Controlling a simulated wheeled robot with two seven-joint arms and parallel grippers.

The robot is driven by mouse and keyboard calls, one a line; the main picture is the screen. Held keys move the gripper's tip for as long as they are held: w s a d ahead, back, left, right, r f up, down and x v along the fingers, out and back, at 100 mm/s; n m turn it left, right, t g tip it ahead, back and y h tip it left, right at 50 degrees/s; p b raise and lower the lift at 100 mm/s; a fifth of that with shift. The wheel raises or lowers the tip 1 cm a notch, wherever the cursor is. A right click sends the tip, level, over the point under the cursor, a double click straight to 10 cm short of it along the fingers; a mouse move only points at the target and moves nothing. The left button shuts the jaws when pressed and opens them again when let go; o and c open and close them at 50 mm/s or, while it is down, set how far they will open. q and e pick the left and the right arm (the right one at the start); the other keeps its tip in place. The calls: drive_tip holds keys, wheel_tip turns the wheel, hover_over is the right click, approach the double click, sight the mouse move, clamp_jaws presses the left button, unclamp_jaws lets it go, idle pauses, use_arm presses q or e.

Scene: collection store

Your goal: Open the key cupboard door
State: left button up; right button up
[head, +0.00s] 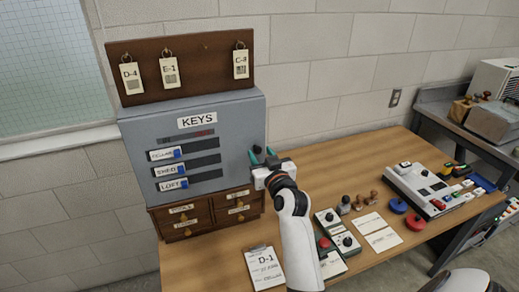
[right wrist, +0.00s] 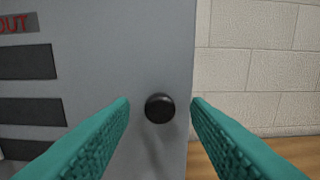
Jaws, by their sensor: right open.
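The grey key cupboard (head: 140,128), labelled KEYS, stands on the wooden drawer unit at the left of the table. Its front looks flat and shut, with labelled slots and blue tabs. A round black knob (right wrist: 160,108) sits near the door's right edge; it shows dark between the fingers in the head view (head: 257,149). My right gripper (right wrist: 160,112) is open, with its teal fingers on either side of the knob and a visible gap to each. In the head view my right gripper (head: 263,157) is at the cupboard's right edge. My left gripper is not in view.
A key rack (head: 205,75) with tagged keys hangs above the cupboard. A clipboard (head: 265,268), control boxes (head: 337,232), stamps, red and blue discs and a white console (head: 432,187) lie on the table (head: 345,165). Bare tabletop lies right of the cupboard.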

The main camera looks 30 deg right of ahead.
drive_tip(key=shift+x, duration=1.05)
clamp_jaws()
drive_tip(key=shift+s+f, duration=0.1)
drive_tip(key=shift+s, duration=0.05)
